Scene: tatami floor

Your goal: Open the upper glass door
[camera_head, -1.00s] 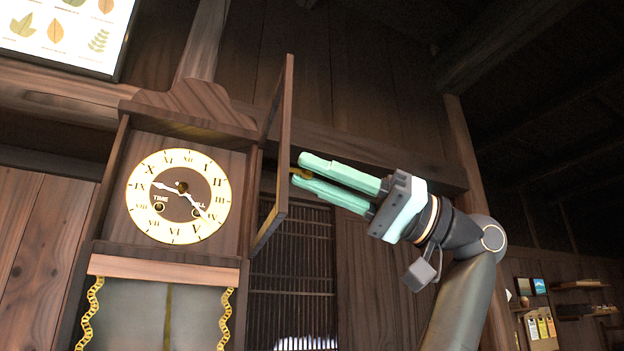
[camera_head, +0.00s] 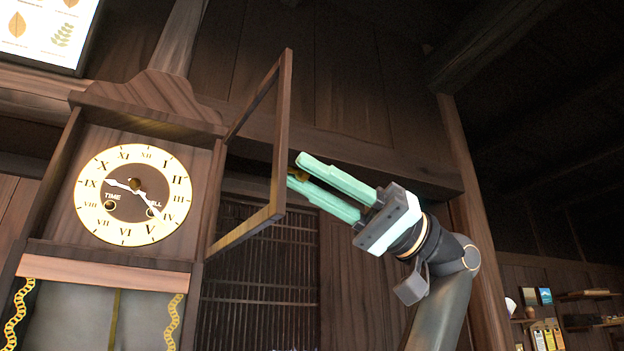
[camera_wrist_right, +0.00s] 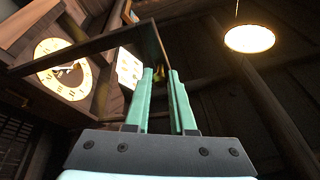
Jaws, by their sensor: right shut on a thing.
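The upper glass door (camera_head: 284,130) is a thin dark wooden frame with a see-through pane. It stands swung open to the right of the clock case, hinged at the case's right edge. The clock face (camera_head: 133,194) is uncovered. My right gripper (camera_head: 297,172) is shut on a small brass knob (camera_head: 302,174) at the free edge of the door. In the right wrist view the door frame (camera_wrist_right: 160,45) reaches the tips of my right gripper (camera_wrist_right: 160,76), with the knob between them. My left gripper is not in view.
The clock's lower part (camera_head: 100,318), with gold chains, is below the face. A dark wooden wall and a slatted panel (camera_head: 262,290) lie behind the door. A thick post (camera_head: 470,190) stands behind my right arm. A lit lamp (camera_wrist_right: 249,38) hangs in the wrist view.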

